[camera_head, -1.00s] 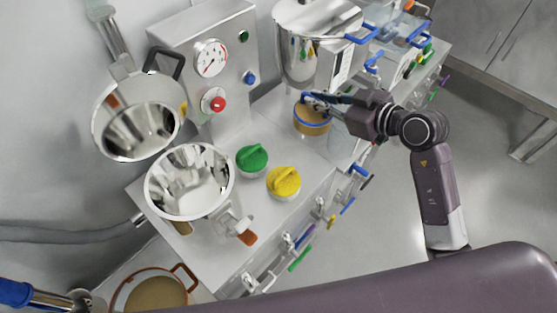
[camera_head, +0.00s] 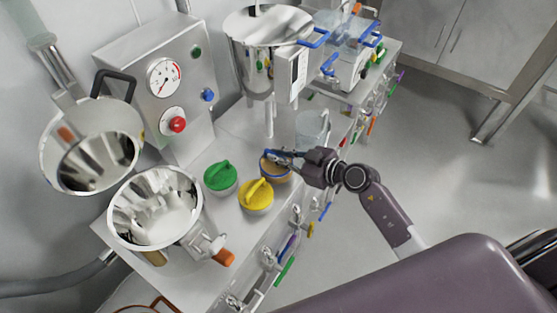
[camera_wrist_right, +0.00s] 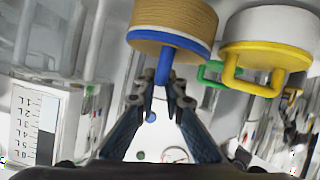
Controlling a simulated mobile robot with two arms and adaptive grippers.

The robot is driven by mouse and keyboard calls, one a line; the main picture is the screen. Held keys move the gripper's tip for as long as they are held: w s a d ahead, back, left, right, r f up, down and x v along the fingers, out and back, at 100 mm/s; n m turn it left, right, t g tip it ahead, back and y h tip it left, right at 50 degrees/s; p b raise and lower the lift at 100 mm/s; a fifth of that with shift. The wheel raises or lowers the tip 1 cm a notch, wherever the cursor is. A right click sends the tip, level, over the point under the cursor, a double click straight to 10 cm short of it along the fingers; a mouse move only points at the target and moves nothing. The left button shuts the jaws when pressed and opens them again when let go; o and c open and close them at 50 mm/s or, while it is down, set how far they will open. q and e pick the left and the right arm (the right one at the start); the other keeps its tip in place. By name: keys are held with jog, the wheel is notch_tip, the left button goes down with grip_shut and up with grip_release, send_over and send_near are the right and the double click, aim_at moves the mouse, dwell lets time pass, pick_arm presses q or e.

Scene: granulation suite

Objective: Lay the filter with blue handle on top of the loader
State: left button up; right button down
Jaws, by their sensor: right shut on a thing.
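The filter with blue handle (camera_head: 276,173) is a short tan cylinder with a blue rim. My right gripper (camera_head: 275,154) is shut on its blue handle, which shows between the fingertips in the right wrist view (camera_wrist_right: 163,74). The filter is beside a yellow-handled filter (camera_head: 256,197) and near a green-handled one (camera_head: 221,178). I cannot tell whether it touches the counter. An open steel bowl (camera_head: 155,210) at the left front may be the loader; the pictures do not make this certain. My left gripper is not in view.
A second steel vessel (camera_head: 91,150) hangs at the far left, by a control box (camera_head: 157,80) with a gauge. A steel pot (camera_head: 258,60) and clear containers stand farther back. Colored handles line the counter's front. The floor at right is clear.

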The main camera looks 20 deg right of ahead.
jog(key=shift+f, duration=0.85)
jog(key=shift+f, duration=0.1)
jog(key=c, duration=2)
grip_release()
jog(key=v, duration=1.2)
